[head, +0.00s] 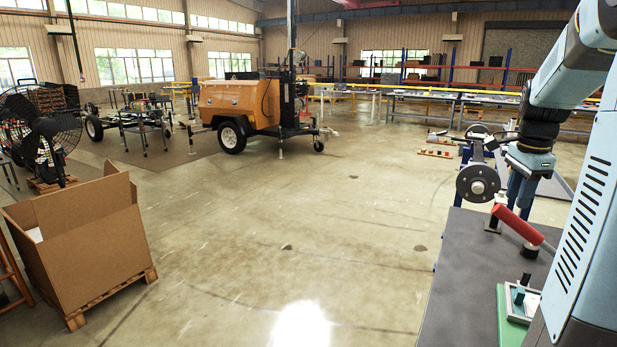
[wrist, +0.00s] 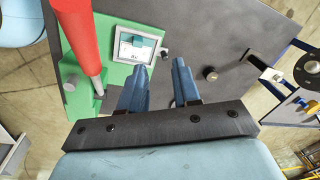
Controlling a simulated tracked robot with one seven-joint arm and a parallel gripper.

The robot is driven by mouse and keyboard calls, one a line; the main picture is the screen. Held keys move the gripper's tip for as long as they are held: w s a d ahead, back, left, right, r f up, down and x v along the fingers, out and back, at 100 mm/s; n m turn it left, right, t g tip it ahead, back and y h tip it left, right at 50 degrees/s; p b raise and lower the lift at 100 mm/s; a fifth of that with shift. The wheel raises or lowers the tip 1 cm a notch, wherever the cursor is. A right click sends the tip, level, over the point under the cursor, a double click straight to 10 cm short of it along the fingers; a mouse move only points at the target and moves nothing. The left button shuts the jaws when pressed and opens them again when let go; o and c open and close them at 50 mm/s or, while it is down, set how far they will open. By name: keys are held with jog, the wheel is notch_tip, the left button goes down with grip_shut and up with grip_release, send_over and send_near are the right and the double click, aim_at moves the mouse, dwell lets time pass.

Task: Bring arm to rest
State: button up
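My arm comes in from the right edge of the head view and bends down over the dark workbench (head: 465,285). My gripper (head: 520,198) points downward there, above the bench. In the wrist view, the two blue fingers of my gripper (wrist: 161,76) stand apart with nothing between them. The gap faces the bench's grey top, beside a green plate (wrist: 100,55) carrying a small framed screen (wrist: 136,47). A red handle (wrist: 82,35) is left of the fingers, apart from them. The red handle (head: 518,225) also shows just below the gripper in the head view.
A wheel-like disc (head: 478,182) stands beyond the bench. An orange light tower trailer (head: 238,103) is at the back. An open cardboard box (head: 95,235) on a pallet and a large fan (head: 40,125) are at left. The middle floor is clear.

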jog(key=s+a+r+n, duration=0.1)
jog(key=a+n, duration=0.1)
jog(key=s+a+r+n+t, duration=0.1)
jog(key=s+a+n, duration=0.1)
jog(key=s+a+r+n+t, duration=0.1)
jog(key=a+r+n, duration=0.1)
jog(key=a, duration=0.1)
jog(key=shift+s+n+h, duration=0.2)
jog(key=shift+n+h, duration=0.1)
jog(key=shift+n, duration=0.1)
jog(key=s+a+f+n+t+y, duration=0.1)
jog(key=s+a+f+n+t, duration=0.1)
jog(key=s+a+n, duration=0.9)
jog(key=s+a+f, duration=0.1)
jog(key=s+a, duration=0.2)
jog(key=a, duration=0.4)
jog(key=shift+s+n, duration=0.35)
jog(key=shift+n, duration=0.05)
